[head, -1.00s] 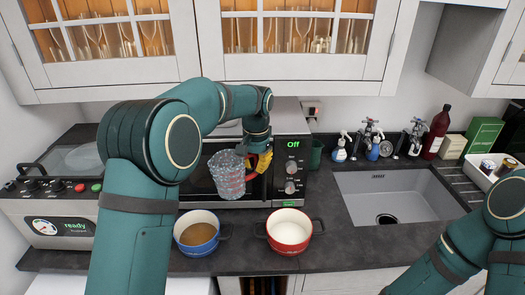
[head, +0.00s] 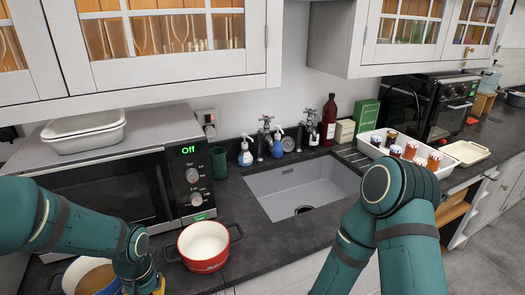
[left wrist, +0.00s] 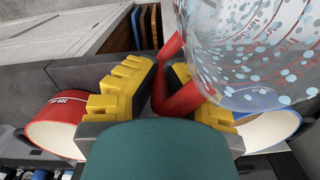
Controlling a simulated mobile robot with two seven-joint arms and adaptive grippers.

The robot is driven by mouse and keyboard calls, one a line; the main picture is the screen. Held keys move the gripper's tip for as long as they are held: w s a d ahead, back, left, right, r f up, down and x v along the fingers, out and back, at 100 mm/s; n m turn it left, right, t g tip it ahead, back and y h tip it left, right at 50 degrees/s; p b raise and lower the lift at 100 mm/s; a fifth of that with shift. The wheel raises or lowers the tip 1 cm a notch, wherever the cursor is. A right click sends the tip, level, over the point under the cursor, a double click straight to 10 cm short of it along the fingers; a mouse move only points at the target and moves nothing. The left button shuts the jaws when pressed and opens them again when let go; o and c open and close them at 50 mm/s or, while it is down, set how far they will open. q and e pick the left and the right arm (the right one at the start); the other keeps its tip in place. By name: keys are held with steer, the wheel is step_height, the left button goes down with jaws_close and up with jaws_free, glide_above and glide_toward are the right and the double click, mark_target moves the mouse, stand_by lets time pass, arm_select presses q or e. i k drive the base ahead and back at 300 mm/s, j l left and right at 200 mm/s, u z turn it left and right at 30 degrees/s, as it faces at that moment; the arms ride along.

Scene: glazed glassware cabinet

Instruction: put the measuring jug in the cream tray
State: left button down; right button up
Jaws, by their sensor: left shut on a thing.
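The measuring jug (left wrist: 255,45) is clear, with bluish spots and red markings, and fills the upper right of the left wrist view. My left gripper (left wrist: 160,85) has its yellow fingers shut on the jug's red handle (left wrist: 178,98). In the head view only a bit of that gripper shows at the bottom edge, and the jug is out of sight. The cream tray (head: 467,153) lies flat and looks empty on the counter at the far right, past the sink. My right arm crosses the lower right of the head view; its gripper is out of view.
A red pot (head: 203,246) and a blue pot (head: 92,278) stand in front of the microwave (head: 110,185). A sink (head: 300,188) lies between the pots and a white tray (head: 372,149) holding jars. A black oven (head: 428,103) stands behind the cream tray.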

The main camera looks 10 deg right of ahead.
mark_target(465, 155)
steer(key=i+l+z, duration=0.1)
steer(key=l, duration=0.65)
steer(key=i+l, duration=0.2)
steer(key=l, duration=0.55)
steer(key=i+l+z, duration=0.15)
steer(key=l, duration=0.65)
steer(key=i+l+z, duration=0.1)
steer(key=i+l, duration=0.15)
steer(key=l, duration=0.45)
steer(key=i+l+z, duration=0.1)
steer(key=i+l, duration=0.15)
steer(key=l, duration=0.5)
steer(key=i+l, duration=0.25)
steer(key=l, duration=0.45)
steer(key=i+l+z, duration=0.15)
steer(key=l, duration=0.5)
steer(key=i+l+z, duration=0.1)
steer(key=i+l, duration=0.3)
steer(key=l, duration=0.3)
